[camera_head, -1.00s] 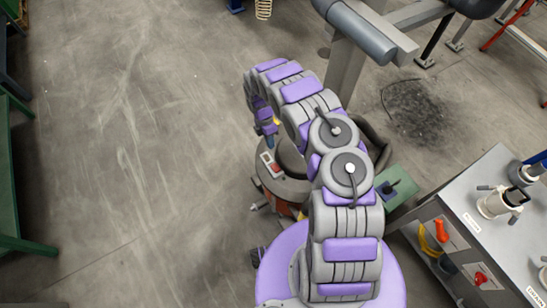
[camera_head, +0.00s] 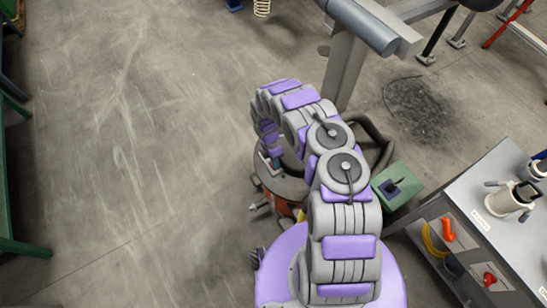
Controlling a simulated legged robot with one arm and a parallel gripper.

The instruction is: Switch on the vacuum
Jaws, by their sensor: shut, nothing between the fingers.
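The vacuum (camera_head: 283,186) is a round drum with a grey top and an orange-red lower part, standing on the floor beyond my base. My arm arches over it and partly covers it. My gripper (camera_head: 274,162) points down at the left part of the drum's top, at the switch box (camera_head: 262,164). The gripper is small and dark here, and it is shut with nothing held. It covers most of the switch box, including the red button. I cannot tell whether it touches the button.
A dark hose (camera_head: 376,140) curves behind my arm. A green box (camera_head: 396,184) stands right of the vacuum. A grey workbench (camera_head: 478,222) with fittings is at the right. A metal frame post (camera_head: 345,72) rises behind. The floor at left is clear.

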